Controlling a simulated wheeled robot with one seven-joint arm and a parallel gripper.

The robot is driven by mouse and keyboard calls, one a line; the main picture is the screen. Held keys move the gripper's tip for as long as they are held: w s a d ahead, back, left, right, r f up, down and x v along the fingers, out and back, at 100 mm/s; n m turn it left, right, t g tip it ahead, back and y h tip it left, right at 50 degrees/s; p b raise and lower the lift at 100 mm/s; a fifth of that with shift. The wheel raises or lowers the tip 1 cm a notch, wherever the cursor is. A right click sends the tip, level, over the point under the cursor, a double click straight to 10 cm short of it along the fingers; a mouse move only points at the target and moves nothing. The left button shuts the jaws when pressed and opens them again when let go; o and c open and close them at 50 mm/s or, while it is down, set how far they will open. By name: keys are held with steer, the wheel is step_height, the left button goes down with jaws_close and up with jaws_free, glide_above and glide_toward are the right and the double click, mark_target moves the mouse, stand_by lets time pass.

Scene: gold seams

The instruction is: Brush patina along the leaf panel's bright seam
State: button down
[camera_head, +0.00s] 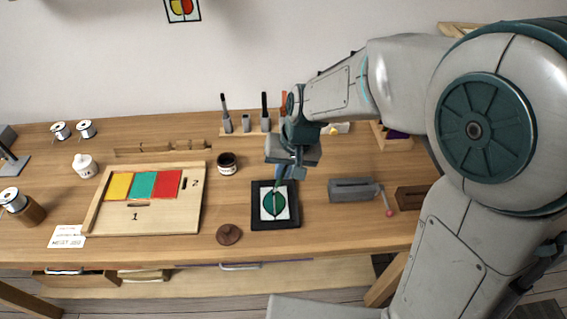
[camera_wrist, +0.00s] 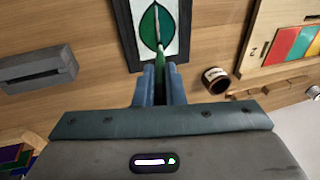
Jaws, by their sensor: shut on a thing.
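The leaf panel (camera_head: 284,205) is a white square with a dark green leaf, lying in a black tray (camera_head: 256,217) at the front middle of the bench. In the wrist view the leaf (camera_wrist: 148,27) has a pale seam down its middle. My gripper (camera_head: 291,173) is above the panel's far side, its blue fingers shut on a slim green-handled brush (camera_wrist: 160,62). The brush points down at the leaf, its tip over or at the seam's near end in the wrist view; I cannot tell whether it touches. A dark, labelled jar (camera_head: 227,168) stands left of my gripper.
A wooden board (camera_head: 150,218) with yellow, teal and red panels lies to the left. A brown round lid (camera_head: 229,235) sits beside the tray. A grey block with a red-knobbed lever (camera_head: 350,190) stands to the right. A tool rack (camera_head: 246,130) is behind.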

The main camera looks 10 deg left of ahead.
steer(key=shift+s+d, duration=0.2)
steer(key=shift+s, duration=0.65)
steer(key=shift+s+d, duration=0.2)
steer(key=shift+s, duration=0.7)
steer(key=shift+s+d, duration=0.2)
steer(key=shift+s, duration=0.65)
steer(key=shift+b, duration=0.3)
steer(key=shift+f+b, duration=0.35)
steer(key=shift+w, duration=0.1)
